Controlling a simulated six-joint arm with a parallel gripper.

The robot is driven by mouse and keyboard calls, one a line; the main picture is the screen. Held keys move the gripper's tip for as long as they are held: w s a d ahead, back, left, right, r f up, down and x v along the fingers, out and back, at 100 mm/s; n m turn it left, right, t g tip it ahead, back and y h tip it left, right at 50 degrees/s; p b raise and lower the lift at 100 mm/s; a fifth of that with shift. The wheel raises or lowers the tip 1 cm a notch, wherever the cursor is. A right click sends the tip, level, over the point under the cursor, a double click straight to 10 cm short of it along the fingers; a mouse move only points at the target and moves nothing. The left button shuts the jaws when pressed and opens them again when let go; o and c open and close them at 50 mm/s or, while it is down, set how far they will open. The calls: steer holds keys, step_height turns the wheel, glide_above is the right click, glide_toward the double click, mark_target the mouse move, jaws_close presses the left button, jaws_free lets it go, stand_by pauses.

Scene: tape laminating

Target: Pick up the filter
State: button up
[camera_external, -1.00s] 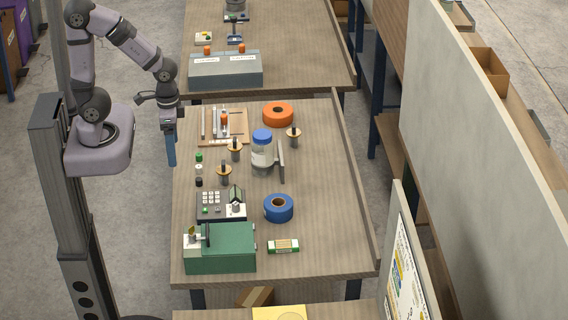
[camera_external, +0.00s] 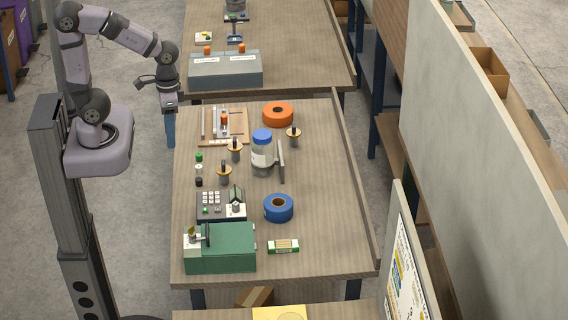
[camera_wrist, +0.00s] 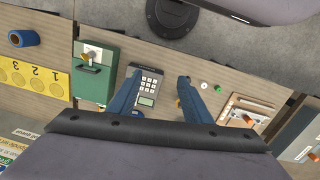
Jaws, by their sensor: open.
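My gripper (camera_external: 170,140) has blue fingers pointing down, open and empty, beside the left edge of the middle table and above its surface. In the wrist view my gripper (camera_wrist: 159,79) has its fingers apart, with a keypad device (camera_wrist: 151,82) showing between and beyond them. I cannot tell which object is the filter. Candidates on the table are small green (camera_external: 199,157), white and black pieces in a column near the left edge, and several posts with tan discs (camera_external: 235,147). In the wrist view small pieces (camera_wrist: 205,85) lie right of the fingers.
A clear jar with a blue lid (camera_external: 262,152) stands mid-table. An orange roll (camera_external: 278,113), a blue tape roll (camera_external: 278,208), a wooden board (camera_external: 238,122), a green box (camera_external: 222,250) and a small carton (camera_external: 283,246) surround it. The table's right side is mostly clear.

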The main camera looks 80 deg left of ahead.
steer(key=w+a+n+t+h+b, duration=0.45)
steer(key=a+n, duration=0.45)
steer(key=n, duration=0.4)
steer(key=w+a+n+t+h+b, duration=0.45)
steer(key=a+n, duration=0.45)
steer(key=n, duration=0.3)
steer(key=p, duration=0.1)
glide_toward(225, 173)
steer(key=shift+w+a+f+t+h, duration=0.3)
steer(key=shift+w+a+f+h, duration=0.1)
steer(key=shift+w+a+f, duration=0.15)
steer(key=shift+s+f, duration=0.1)
steer(key=shift+f, duration=0.35)
steer(key=shift+p+x, duration=1.25)
steer(key=shift+x, duration=1.1)
steer(key=shift+w+d+f, duration=0.3)
steer(key=shift+w+d, duration=0.1)
steer(key=shift+d, duration=0.1)
